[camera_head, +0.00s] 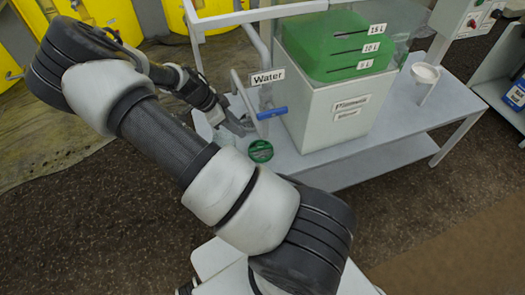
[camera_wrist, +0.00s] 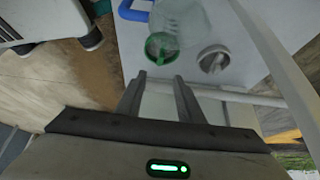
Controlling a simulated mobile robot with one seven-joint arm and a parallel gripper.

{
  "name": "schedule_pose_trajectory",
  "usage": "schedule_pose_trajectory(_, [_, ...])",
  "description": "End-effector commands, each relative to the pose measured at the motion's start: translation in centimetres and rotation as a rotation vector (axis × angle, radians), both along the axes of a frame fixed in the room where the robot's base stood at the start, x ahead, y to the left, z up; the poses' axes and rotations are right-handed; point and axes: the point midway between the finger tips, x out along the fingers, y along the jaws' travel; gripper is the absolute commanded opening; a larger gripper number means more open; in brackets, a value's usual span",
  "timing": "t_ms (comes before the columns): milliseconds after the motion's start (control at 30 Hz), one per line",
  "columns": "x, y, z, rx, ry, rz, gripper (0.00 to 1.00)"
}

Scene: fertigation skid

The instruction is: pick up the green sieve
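The green sieve (camera_head: 260,151) is a small round piece with a green rim and a darker middle, lying near the front edge of the white bench (camera_head: 310,163). In the wrist view the sieve (camera_wrist: 161,47) appears as a green ring just beyond my fingertips. My gripper (camera_wrist: 160,78) is open, with nothing between its two dark fingers. In the head view my gripper (camera_head: 242,126) is by the bench's left end, to the left of the sieve and apart from it.
A clear vessel (camera_wrist: 180,18) stands close behind the sieve, and a round grey-white cup (camera_wrist: 214,60) is beside it. A blue valve handle (camera_head: 272,113) on the water pipe is just above. A white tank (camera_head: 335,110) with green contents stands to the right.

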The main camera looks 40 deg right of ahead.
Motion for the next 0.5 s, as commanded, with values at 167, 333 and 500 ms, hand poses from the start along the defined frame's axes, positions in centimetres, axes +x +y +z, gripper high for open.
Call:
schedule_pose_trajectory(167, [-0.7,-2.0,-3.7,0.001,0.004,-0.002,0.34])
schedule_pose_trajectory(333, [-1.1,-3.8,-6.8,0.003,0.006,-0.001,0.34])
schedule_pose_trajectory(500, [-1.3,-4.8,-8.6,0.002,0.004,0.001,0.34])
